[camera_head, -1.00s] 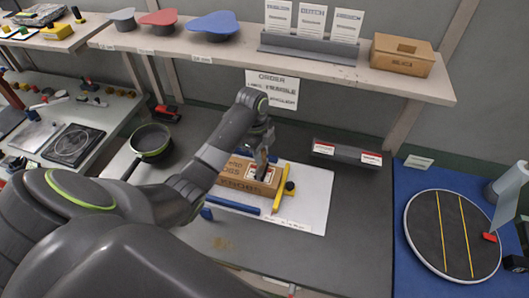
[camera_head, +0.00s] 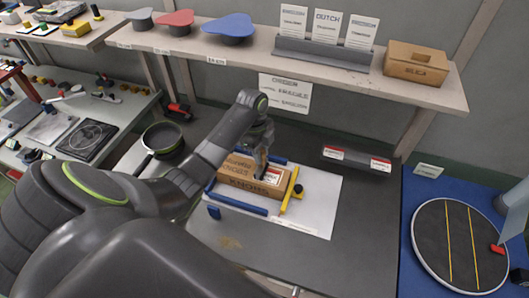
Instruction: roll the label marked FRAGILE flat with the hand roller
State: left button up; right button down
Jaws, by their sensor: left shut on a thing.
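A brown cardboard box (camera_head: 240,185) lies on a white sheet (camera_head: 319,205) on the grey bench. A small white and red label (camera_head: 273,176) shows on the box top near its right end; its print is too small to read. My left gripper (camera_head: 262,157) points down over the box, shut on a dark, slim tool that I take as the hand roller (camera_head: 260,171). The tool's lower end is at or just above the box top beside the label; contact cannot be told. The gripper hides part of the box's far side. My right gripper is not in view.
Blue bars (camera_head: 240,204) and a yellow bar (camera_head: 291,191) border the box. A dark rack (camera_head: 356,159) with red-white labels stands behind right. A pan (camera_head: 163,138) is at left, a round turntable (camera_head: 459,245) at right. The shelf (camera_head: 260,55) hangs above.

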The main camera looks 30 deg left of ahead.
pick_arm(q)
jog(key=shift+w+d+p, duration=0.15)
jog(key=shift+d, duration=0.45)
jog(key=shift+w+d+p, duration=0.15)
jog(key=shift+d, duration=0.4)
jog(key=shift+d, duration=0.2)
jog(key=shift+w+d, duration=0.2)
jog(key=shift+d, duration=0.75)
jog(key=shift+a+p, duration=0.2)
jog(key=shift+p, duration=0.1)
jog(key=shift+s+a+p, duration=0.25)
jog(key=shift+a+p, duration=0.15)
jog(key=shift+a, duration=0.7)
jog(key=shift+a, duration=0.2)
